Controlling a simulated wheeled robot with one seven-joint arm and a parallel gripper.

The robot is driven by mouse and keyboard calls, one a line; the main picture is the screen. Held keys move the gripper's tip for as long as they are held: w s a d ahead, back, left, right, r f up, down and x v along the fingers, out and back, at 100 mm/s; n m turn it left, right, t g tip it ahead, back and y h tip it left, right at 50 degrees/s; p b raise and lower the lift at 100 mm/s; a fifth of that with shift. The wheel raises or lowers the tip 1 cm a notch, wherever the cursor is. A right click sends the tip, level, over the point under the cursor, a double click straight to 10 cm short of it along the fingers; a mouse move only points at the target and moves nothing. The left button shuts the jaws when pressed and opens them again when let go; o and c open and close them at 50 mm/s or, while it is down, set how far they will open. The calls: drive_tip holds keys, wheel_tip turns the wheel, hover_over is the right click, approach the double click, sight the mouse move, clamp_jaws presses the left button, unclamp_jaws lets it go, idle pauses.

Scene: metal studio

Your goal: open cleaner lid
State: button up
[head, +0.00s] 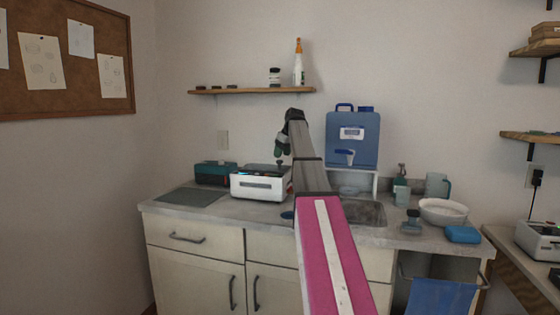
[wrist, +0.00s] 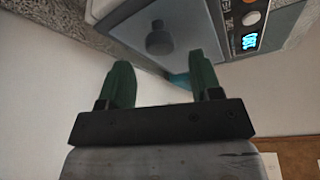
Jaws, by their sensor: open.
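The cleaner (head: 258,187) is a white box on the counter, left of the sink, with a dark panel on its front. Its grey lid (wrist: 192,22) fills the top of the wrist view and looks shut. A dark round knob (wrist: 160,40) stands on the lid; it also shows in the head view (head: 279,165). My gripper (head: 282,150) is above the cleaner's right part, over the knob. In the wrist view its green fingers (wrist: 159,70) are apart and empty, with the knob beyond the gap between them. I see no contact.
A teal box (head: 215,172) stands behind the cleaner at left. A grey mat (head: 192,197) lies left of it. A blue water container (head: 352,145) stands on a white stand to the right. A shelf (head: 250,91) with bottles hangs above. A white bowl (head: 443,212) is far right.

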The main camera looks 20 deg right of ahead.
drive_tip(key=shift+x, duration=1.9)
clamp_jaws()
drive_tip(key=shift+r, duration=0.1)
